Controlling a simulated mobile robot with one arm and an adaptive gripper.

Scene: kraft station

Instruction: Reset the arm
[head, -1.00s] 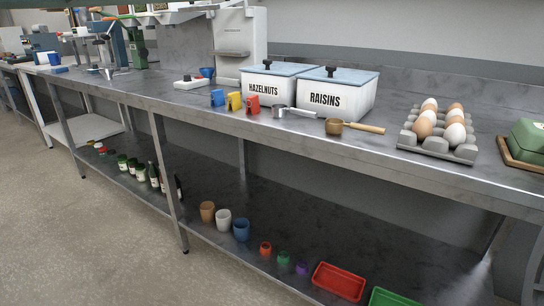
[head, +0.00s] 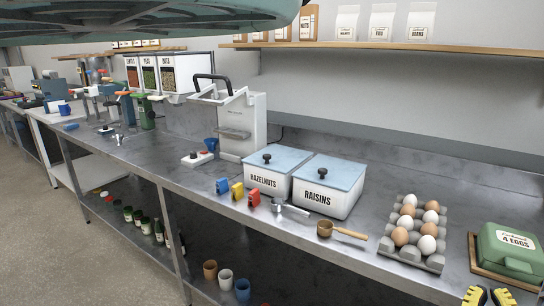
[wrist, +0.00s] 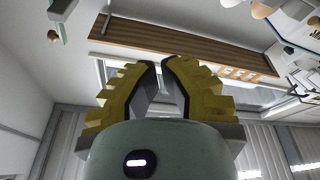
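My gripper (head: 488,297) shows at the bottom right edge of the head view as two yellow, ribbed fingertips with a gap between them. In the wrist view my gripper (wrist: 160,75) has its yellow fingers with dark inner pads apart, with nothing held between them.
On the steel counter (head: 330,262) stand the hazelnuts box (head: 266,184), the raisins box (head: 317,201), a wooden-handled scoop (head: 325,229) and a grey egg tray (head: 437,262). A wall shelf (head: 450,47) carries bags. A brown slatted panel (wrist: 190,60) shows in the wrist view.

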